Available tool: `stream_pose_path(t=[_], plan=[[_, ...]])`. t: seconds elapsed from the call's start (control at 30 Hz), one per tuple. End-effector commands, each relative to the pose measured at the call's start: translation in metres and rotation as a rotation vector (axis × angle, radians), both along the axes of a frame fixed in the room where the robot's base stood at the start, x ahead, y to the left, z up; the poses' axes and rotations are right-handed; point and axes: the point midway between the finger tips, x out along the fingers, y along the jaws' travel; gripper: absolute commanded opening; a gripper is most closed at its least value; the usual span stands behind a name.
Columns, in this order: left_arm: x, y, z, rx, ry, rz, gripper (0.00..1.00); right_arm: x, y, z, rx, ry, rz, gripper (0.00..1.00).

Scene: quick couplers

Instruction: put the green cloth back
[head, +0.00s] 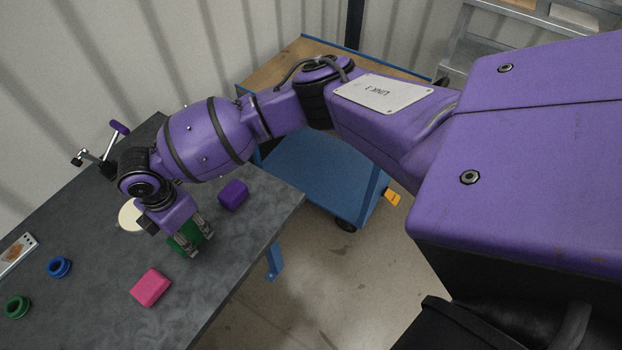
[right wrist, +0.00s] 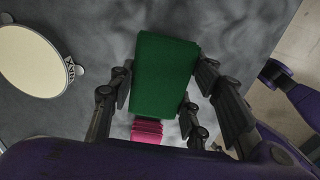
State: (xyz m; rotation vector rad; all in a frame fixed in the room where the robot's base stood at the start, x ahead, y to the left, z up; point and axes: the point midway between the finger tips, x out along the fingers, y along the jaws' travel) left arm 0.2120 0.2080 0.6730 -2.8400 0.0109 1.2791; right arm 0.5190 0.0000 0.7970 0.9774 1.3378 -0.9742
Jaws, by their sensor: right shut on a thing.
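The green cloth (head: 184,236) is a folded block between the fingers of my right gripper (head: 195,246), over the grey table. In the right wrist view the green cloth (right wrist: 165,75) fills the space between the finger pairs, and the right gripper (right wrist: 165,88) is shut on it. I cannot tell whether the cloth touches the table. A pink folded cloth (head: 151,287) lies on the table nearer the front edge, and a purple one (head: 233,195) lies to the right of the gripper.
A cream disc (head: 131,217) lies beside the gripper, partly hidden. A purple-handled lever fixture (head: 109,158) stands at the table's back. A blue ring (head: 60,267), a green ring (head: 17,306) and a pale plate (head: 17,254) are at left. A blue cart (head: 320,178) stands beyond the table (head: 222,265).

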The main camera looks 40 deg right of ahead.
Motion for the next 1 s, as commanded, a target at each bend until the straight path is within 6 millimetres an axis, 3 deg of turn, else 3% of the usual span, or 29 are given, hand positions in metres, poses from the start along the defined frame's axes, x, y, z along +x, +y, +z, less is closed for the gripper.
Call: stream_pose_path(t=[0.17,0.57,0.6,0.73,1.0], plan=[[0.005,-0.002,0.007,-0.003,-0.01,-0.001,0.43,-0.003,0.001,-0.019,0.001,0.004,0.001,0.17],[0.001,-0.004,0.002,-0.007,0.002,-0.005,0.43,-0.005,0.0,-0.027,0.0,0.009,0.0,0.17],[0.001,-0.004,0.002,-0.007,0.001,-0.005,0.43,-0.005,0.0,-0.028,0.0,0.009,0.0,0.46],[0.001,-0.004,0.002,-0.005,0.0,-0.006,0.43,-0.005,0.0,-0.027,0.0,0.007,0.0,0.63],[0.001,-0.003,0.003,-0.003,-0.001,-0.005,0.43,-0.004,0.0,-0.026,0.0,0.006,0.001,0.63]])
